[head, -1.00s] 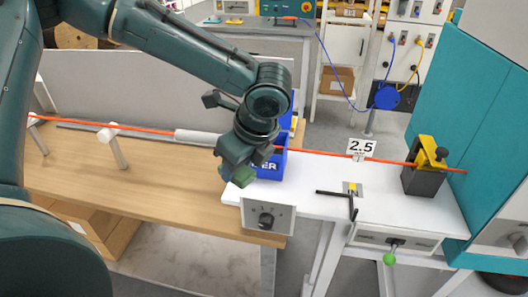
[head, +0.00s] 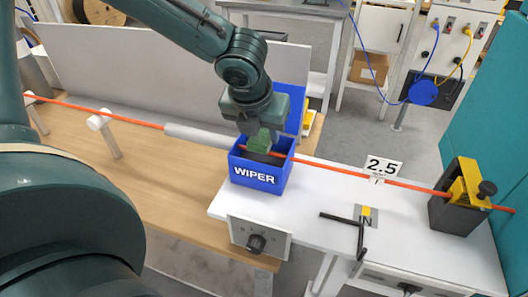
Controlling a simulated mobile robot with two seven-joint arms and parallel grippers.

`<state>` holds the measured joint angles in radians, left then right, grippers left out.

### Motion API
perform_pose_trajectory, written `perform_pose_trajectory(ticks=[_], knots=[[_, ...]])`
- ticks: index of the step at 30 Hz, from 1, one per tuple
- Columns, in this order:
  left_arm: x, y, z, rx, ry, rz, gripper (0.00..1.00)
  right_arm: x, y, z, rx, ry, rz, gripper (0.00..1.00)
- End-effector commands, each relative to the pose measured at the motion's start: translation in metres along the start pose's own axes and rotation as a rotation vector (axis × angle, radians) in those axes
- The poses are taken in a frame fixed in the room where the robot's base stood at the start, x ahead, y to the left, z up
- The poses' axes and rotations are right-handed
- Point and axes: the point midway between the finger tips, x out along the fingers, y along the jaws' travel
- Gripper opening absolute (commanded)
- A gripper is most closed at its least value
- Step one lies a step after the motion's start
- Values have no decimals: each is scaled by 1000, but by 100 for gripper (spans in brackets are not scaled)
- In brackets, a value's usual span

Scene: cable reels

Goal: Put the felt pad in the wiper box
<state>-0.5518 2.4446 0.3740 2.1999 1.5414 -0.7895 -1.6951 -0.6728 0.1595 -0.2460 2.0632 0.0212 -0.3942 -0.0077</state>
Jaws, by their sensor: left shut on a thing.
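The blue wiper box (head: 262,180), lettered WIPER, stands at the left end of the white bench top. An orange cable (head: 340,173) runs through it. My left gripper (head: 260,138) points down over the box, shut on the green felt pad (head: 259,142). The pad is at the box opening, over or against the cable; its lower edge and the box floor are partly hidden, so I cannot tell whether it touches the cable. My right gripper is not in view.
A 2.5 sign (head: 382,168) stands by the cable. A dark block with a yellow clamp (head: 461,195) is at the right. A black handle (head: 350,228) lies on the white bench top (head: 310,200). A grey roller (head: 200,138) is left of the box.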

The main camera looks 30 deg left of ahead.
Motion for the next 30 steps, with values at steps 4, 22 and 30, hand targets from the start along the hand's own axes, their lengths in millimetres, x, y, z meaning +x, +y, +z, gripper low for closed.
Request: perform_pose_trajectory(ticks=[4,22,30], knots=[[15,0,-6,0,0,1,14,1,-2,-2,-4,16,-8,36],[47,0,-19,-1,-1,1,14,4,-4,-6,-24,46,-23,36],[48,0,-20,-2,-1,1,48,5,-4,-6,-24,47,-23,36]])
